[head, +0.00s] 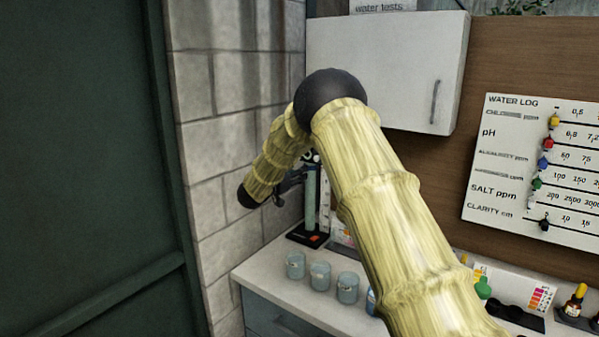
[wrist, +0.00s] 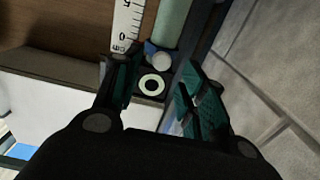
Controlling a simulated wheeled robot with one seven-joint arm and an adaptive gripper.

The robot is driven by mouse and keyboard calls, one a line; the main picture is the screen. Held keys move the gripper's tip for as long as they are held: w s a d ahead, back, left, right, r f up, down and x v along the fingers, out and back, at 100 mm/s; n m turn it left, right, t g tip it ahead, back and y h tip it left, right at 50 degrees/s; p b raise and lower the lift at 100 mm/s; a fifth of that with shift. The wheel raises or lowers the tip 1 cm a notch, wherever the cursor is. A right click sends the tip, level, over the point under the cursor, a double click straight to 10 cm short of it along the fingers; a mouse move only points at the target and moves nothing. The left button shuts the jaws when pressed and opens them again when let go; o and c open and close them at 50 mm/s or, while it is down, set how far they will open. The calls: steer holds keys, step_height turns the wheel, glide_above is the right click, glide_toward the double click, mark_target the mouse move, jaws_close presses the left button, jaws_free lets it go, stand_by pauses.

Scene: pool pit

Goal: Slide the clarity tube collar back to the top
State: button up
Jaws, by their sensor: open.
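The clarity tube (head: 311,195) is a pale green upright cylinder on a black base (head: 304,238) in the counter's back corner, beside the block wall. In the wrist view the tube (wrist: 174,22) enters from the top, beside a white numbered scale (wrist: 126,24). A black-and-white ringed disc (wrist: 152,86) shows between the fingers. My gripper (wrist: 154,70) is open, with a finger on either side of the disc; no contact shows. I cannot clearly make out the collar.
Several small blue cups (head: 320,275) stand on the counter (head: 262,277) in front of the tube. A white wall cabinet (head: 395,65) hangs above to the right. The block wall (head: 232,130) is close on the left. Bottles (head: 575,300) stand farther right.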

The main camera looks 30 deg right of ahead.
steer(key=v, duration=0.9)
